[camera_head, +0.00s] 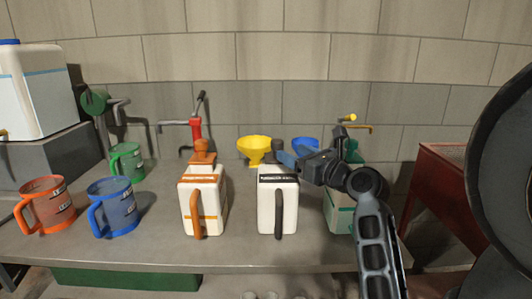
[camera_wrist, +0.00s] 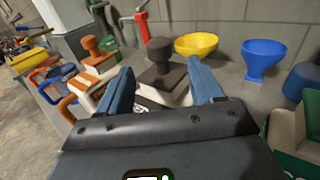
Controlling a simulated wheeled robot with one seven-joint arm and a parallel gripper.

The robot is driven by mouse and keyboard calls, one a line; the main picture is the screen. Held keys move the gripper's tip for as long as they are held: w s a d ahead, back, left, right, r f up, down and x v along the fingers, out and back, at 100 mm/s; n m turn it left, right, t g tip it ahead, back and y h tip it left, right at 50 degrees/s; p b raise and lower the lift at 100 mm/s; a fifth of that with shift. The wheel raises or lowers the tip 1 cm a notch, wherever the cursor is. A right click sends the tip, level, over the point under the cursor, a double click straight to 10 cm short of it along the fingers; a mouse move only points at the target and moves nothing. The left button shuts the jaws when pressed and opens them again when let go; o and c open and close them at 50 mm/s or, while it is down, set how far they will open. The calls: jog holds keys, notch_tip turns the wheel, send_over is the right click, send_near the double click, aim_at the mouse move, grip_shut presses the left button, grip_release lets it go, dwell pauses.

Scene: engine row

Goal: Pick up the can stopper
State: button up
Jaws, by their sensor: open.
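A white can with a black handle (camera_head: 277,205) stands upright on the bench, with a dark stopper (camera_head: 277,145) on its top. In the wrist view this stopper (camera_wrist: 160,52) shows between and beyond my fingertips. A white can with an orange handle (camera_head: 200,208) stands to its left, with an orange stopper (camera_head: 203,148); this stopper also shows in the wrist view (camera_wrist: 92,46). My gripper (camera_head: 284,156) is above the black-handled can, close to the dark stopper; in the wrist view its blue fingers (camera_wrist: 161,76) are apart, with nothing held. Contact with the stopper cannot be told.
A green-and-white can (camera_head: 338,212) is partly hidden behind my arm. A yellow funnel (camera_head: 255,148) and a blue funnel (camera_head: 305,146) stand behind. Orange (camera_head: 47,205), blue (camera_head: 112,206) and green (camera_head: 126,160) jugs are at left. A red bin (camera_head: 440,185) stands right of the bench.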

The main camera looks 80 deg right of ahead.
aim_at(281, 145)
jog(key=x, duration=0.2)
jog(key=p+x, duration=0.1)
jog(key=x, duration=0.4)
jog(key=shift+r, duration=0.35)
jog(key=shift+w+d+f, duration=0.1)
jog(key=shift+w+d, duration=0.15)
jog(key=shift+w, duration=0.15)
jog(key=shift+c, duration=0.5)
jog(key=c, duration=1)
